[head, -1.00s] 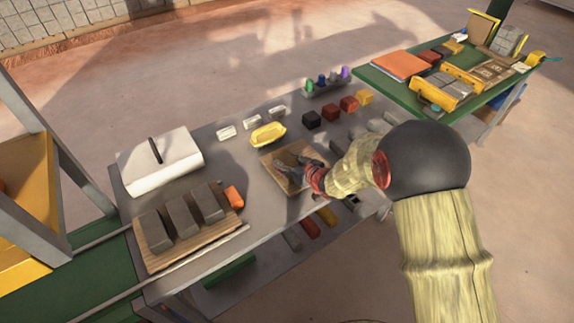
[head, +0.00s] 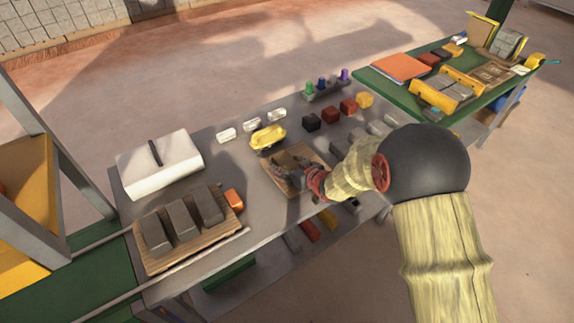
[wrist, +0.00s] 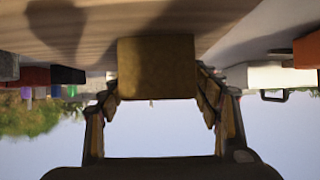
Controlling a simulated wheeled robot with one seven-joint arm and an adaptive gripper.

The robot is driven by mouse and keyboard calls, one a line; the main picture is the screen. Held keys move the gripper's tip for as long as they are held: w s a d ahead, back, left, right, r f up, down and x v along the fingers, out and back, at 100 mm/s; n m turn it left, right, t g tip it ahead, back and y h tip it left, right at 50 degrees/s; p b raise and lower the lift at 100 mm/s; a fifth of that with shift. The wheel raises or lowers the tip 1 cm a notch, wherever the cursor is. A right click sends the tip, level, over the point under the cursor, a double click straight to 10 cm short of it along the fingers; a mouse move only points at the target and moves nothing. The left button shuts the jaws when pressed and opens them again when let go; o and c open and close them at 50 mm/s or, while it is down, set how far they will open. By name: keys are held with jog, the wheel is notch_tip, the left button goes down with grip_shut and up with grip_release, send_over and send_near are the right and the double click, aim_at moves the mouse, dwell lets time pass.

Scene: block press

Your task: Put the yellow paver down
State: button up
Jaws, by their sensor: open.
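The yellow paver (wrist: 157,67), dull brown-yellow in shadow, shows in the wrist view between the two fingers, close to a wooden surface. My gripper (wrist: 160,100) is open, with one finger on each side of the paver. I cannot tell whether the fingers touch it. In the head view my gripper (head: 291,163) is low over a wooden board (head: 273,178) in the middle of the grey table. The paver is not clearly visible there, as the gripper covers that spot.
A yellow dish (head: 267,137) stands just behind the board. Black, red and yellow blocks (head: 347,107) are to its right. A tray with grey pavers (head: 180,255), an orange block (head: 233,200) and a white box (head: 160,163) are at left. Bare table lies between.

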jog(key=shift+r, duration=0.2)
jog(key=p+v, duration=0.4)
jog(key=v, duration=0.8)
jog(key=s+d+r+m+h, duration=0.2)
jog(key=d+r+h, duration=0.1)
jog(key=d+r, duration=0.45)
jog(key=s+d+r+m+h, duration=0.2)
jog(key=s+d+r+h, duration=0.1)
jog(key=d+r, duration=0.4)
jog(key=s+r+m+g, duration=0.1)
jog(key=s+r, duration=0.3)
jog(key=s, duration=0.8)
jog(key=s+r+m+g, duration=0.1)
jog(key=s+r+g, duration=0.2)
jog(key=s, duration=0.9)
jog(key=shift+s+a+r+m+g+h, duration=0.2)
jog(key=shift+a+r+m+g+h, duration=0.1)
jog(key=shift+a+r, duration=0.05)
jog(key=shift+c, duration=0.8)
